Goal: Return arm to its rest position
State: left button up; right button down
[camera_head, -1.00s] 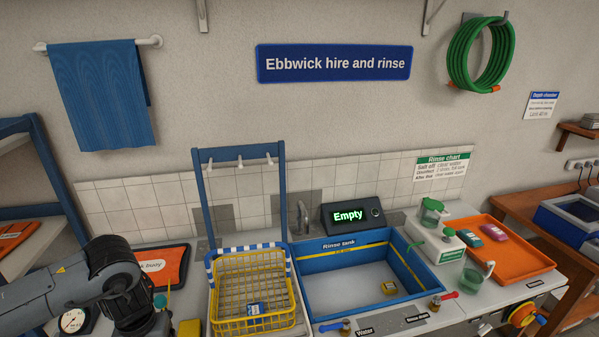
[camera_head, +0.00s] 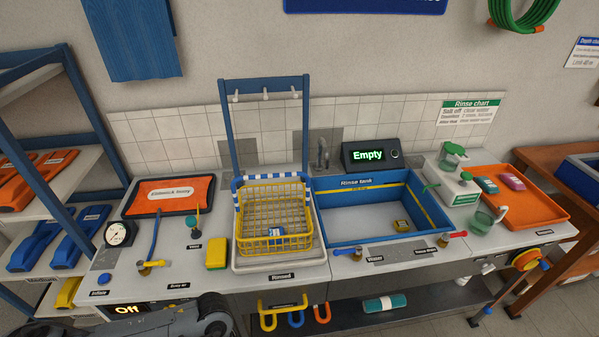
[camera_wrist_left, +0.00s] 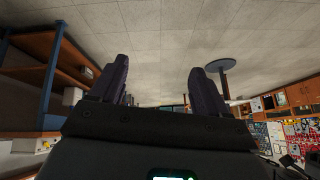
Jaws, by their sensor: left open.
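My left arm (camera_head: 180,322) shows only at the bottom left edge of the head view, low in front of the bench. Its gripper is out of that view. In the left wrist view my left gripper (camera_wrist_left: 163,78) has its two dark fingers spread apart, with nothing between them. That view looks across the room past the fingers, with floor or ceiling behind. My right gripper is in neither view.
A yellow-and-green sponge (camera_head: 216,254) lies near the front. A shelf rack (camera_head: 82,100) stands at left.

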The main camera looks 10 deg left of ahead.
pick_arm(q)
jog(key=s+d+g+h, duration=0.1)
jog(key=s+d+h, duration=0.2)
jog(key=s+d, duration=0.55)
jog(key=s+d+h, duration=0.2)
jog(key=s+d, duration=0.3)
jog(key=d, duration=0.6)
jog(key=w+d+r+n+t+h, duration=0.2)
jog(key=d+r+n+t+h, duration=0.5)
jog(key=d, duration=0.4)
jog(key=w+a+r+n+t+y, duration=0.1)
jog(key=w+a+n+t+y, duration=0.45)
jog(key=w+a+n, duration=0.45)
jog(key=w+a+n+y, duration=0.1)
jog(key=a+n+y, duration=0.8)
jog(key=a+n, duration=1.15)
jog(key=a+r+m+p, duration=0.2)
jog(key=r+p, duration=0.6)
jog(key=s+a+r+m+g+p, duration=0.1)
jog(key=a+r+m+p, duration=0.1)
jog(key=r+p, duration=0.6)
jog(key=shift+s+a+p, duration=0.15)
jog(key=shift+a+p, duration=0.15)
jog(key=shift+a, duration=0.15)
